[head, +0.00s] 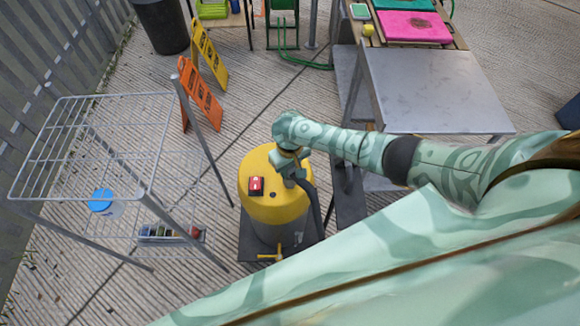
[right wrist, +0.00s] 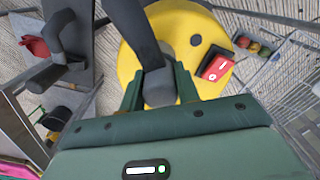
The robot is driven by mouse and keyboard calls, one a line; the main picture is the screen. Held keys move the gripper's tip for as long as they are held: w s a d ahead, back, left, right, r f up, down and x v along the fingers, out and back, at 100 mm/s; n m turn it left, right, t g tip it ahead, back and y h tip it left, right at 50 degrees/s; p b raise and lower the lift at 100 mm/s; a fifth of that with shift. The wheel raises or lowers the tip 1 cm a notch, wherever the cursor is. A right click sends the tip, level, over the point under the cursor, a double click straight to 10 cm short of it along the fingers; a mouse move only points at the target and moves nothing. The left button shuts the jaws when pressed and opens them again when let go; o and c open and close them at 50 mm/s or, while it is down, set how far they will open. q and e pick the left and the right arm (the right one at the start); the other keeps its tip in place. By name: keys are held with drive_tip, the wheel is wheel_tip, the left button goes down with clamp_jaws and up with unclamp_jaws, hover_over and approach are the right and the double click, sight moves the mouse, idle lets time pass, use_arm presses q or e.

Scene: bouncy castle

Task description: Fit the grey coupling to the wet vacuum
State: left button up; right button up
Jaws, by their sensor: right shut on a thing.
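The wet vacuum (head: 272,212) is a drum with a yellow lid and a grey lower body, standing upright near the middle of the head view. Its yellow lid (right wrist: 196,25) also fills the upper middle of the right wrist view, with a red switch box (right wrist: 216,68) on it. My right gripper (head: 290,172) is over the lid, shut on the dark grey coupling (right wrist: 159,88). A dark hose (right wrist: 134,28) runs from the coupling. The coupling's lower end is hidden, so I cannot tell whether it touches the lid. My left gripper is out of view.
A wire rack (head: 95,140) with a blue-lidded tub (head: 101,201) stands to the left. Orange (head: 199,95) and yellow (head: 210,55) folding signs stand behind the vacuum. A grey metal table (head: 430,92) is at the right. Ribbed paving lies open between the rack and the vacuum.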

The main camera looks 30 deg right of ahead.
sight(290, 174)
drive_tip(key=shift+f+b, duration=1)
drive_tip(key=shift+f, duration=0.7)
idle(0.8)
drive_tip(key=o, duration=1)
wheel_tip(290, 174, up, 15)
drive_tip(key=p, duration=0.8)
drive_tip(key=shift+r+p, duration=0.35)
drive_tip(key=shift+r, duration=0.3)
